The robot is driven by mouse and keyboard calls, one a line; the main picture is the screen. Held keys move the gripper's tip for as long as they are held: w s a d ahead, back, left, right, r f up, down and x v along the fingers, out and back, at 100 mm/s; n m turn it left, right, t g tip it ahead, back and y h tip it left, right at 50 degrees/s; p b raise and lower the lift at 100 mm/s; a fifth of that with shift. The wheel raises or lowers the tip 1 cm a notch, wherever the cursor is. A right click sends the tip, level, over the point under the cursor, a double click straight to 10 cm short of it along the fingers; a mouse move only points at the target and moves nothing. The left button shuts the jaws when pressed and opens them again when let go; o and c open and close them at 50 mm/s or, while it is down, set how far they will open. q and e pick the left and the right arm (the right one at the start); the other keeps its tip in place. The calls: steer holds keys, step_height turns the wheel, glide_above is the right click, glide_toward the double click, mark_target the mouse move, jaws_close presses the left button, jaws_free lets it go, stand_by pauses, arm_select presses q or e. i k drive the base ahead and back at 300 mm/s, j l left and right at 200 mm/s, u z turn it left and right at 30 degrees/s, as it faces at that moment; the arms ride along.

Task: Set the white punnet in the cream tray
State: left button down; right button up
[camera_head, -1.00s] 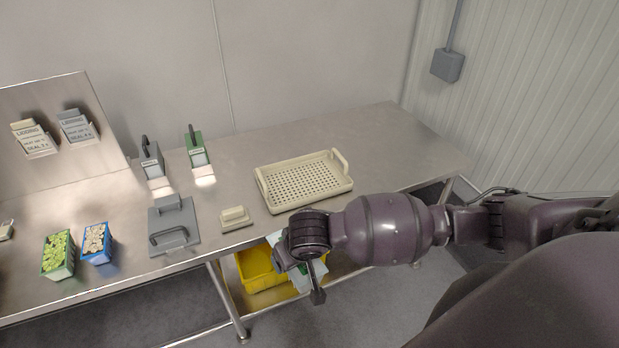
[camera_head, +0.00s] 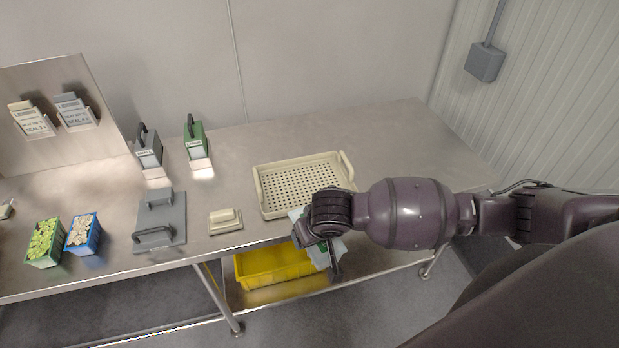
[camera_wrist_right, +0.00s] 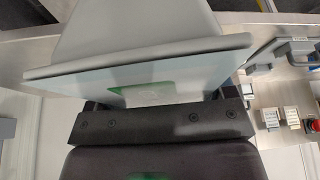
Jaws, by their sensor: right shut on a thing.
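The cream tray (camera_head: 290,187) lies on the steel bench, with a perforated floor and a raised handle at each end. It is empty where I see it; my right wrist covers its front right corner. My right gripper (camera_head: 328,252) is shut on the white punnet (camera_head: 336,247), just off the bench's front edge beside the tray's near side. In the right wrist view the punnet (camera_wrist_right: 140,28) shows as a pale tapered body with a clear film and a green label against the dark gripper. Most of the punnet is hidden in the head view. My left gripper is out of view.
A small cream block (camera_head: 225,220) and a grey sealing plate (camera_head: 160,225) lie left of the tray. Green (camera_head: 45,243) and blue (camera_head: 83,234) filled punnets stand further left. A yellow crate (camera_head: 270,268) sits below the bench. The bench right of the tray is clear.

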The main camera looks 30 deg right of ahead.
mark_target(324, 188)
steer(key=i+l, duration=0.75)
steer(key=l, duration=0.3)
